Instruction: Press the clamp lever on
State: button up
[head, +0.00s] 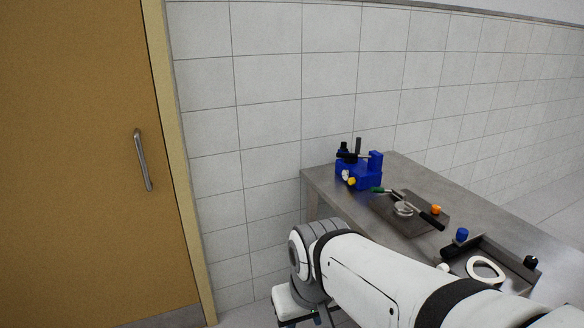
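A blue fixture (372,170) stands at the far left end of the metal table. It has black parts on top, an upright dark post, and white and yellow knobs on its front. A dark bar (349,155) on its top may be the clamp lever; it is too small to tell its position. A long tool with a green end and a black handle (431,219) lies over a dark plate (413,227), beside a small round metallic part (403,209). My gripper is not visible; only my white arm shows in front of the table.
The metal table (478,209) runs along the tiled wall. An orange knob (436,209) and a blue knob (462,234) stand on or near the plates. A dark tray (520,270) with a white ring (486,269) is at right. A wooden door (80,150) is at left.

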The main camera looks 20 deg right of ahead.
aim_at(374, 190)
jog(key=z, duration=0.2)
jog(key=i, duration=1.35)
jog(key=z, duration=1.1)
jog(key=i, duration=0.4)
jog(key=z, duration=0.25)
jog(key=k, duration=0.7)
jog(key=z, duration=0.2)
jog(key=i, duration=0.7)
jog(key=u, duration=0.1)
